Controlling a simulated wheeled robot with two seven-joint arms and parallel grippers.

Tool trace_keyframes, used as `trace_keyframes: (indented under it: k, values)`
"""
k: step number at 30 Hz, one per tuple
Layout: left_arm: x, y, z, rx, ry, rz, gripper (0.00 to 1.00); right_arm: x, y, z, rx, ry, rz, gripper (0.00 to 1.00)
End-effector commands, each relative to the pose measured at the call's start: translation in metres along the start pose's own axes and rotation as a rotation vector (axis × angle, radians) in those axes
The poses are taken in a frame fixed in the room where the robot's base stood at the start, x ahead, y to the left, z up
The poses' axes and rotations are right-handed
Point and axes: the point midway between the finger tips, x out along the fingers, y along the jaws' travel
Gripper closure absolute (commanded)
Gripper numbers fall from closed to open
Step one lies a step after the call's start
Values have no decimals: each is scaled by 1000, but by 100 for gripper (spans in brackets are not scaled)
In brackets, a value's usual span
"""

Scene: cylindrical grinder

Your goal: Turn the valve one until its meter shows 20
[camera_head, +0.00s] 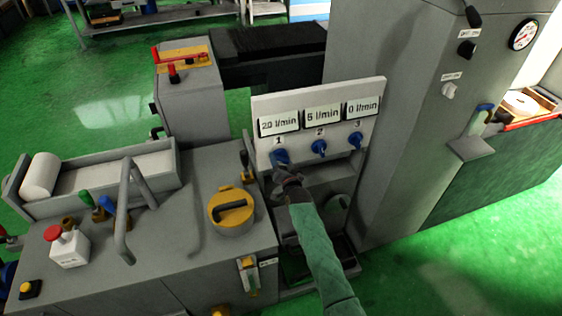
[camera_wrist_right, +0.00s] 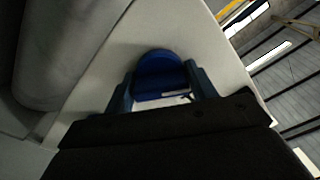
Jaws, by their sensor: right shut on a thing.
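The white valve panel (camera_head: 264,99) stands upright in the middle of the head view. The meter over valve one (camera_head: 279,123) reads 20 l/min. The meter over valve two (camera_head: 322,118) reads 5 or 6 l/min, and the one over valve three (camera_head: 362,108) reads 0 l/min. Blue valve one (camera_head: 279,156) is partly hidden by my right gripper (camera_head: 286,172), which is shut on it. In the right wrist view, the blue knob (camera_wrist_right: 161,75) sits between the two fingers (camera_wrist_right: 161,98). Blue valve two (camera_head: 319,148) and blue valve three (camera_head: 356,140) are untouched. My left gripper is not seen.
A grey machine bench (camera_head: 190,165) with a yellow round cap (camera_head: 231,221), a red button (camera_head: 55,233) and a bent grey handle (camera_head: 124,220) lies left of my right arm. A tall grey cabinet (camera_head: 400,120) stands close on the right. Green floor is open beyond.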

Motion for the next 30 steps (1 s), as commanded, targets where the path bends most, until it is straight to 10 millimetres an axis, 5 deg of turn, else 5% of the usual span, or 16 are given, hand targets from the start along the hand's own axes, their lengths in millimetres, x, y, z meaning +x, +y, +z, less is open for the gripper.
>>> trace_keyframes:
  k: [4, 5, 8, 22, 30]
  values:
    - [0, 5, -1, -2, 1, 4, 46, 0, 1, 1, 0, -2, 1, 67]
    - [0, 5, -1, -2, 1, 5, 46, 0, 1, 1, 0, -2, 1, 42]
    - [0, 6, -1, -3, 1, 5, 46, 0, 1, 1, 1, -1, 1, 24]
    - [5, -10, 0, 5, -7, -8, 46, -14, 2, 3, 1, -1, 1, 24]
    - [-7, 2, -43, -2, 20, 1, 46, -53, 2, 4, 1, 0, 1, 24]
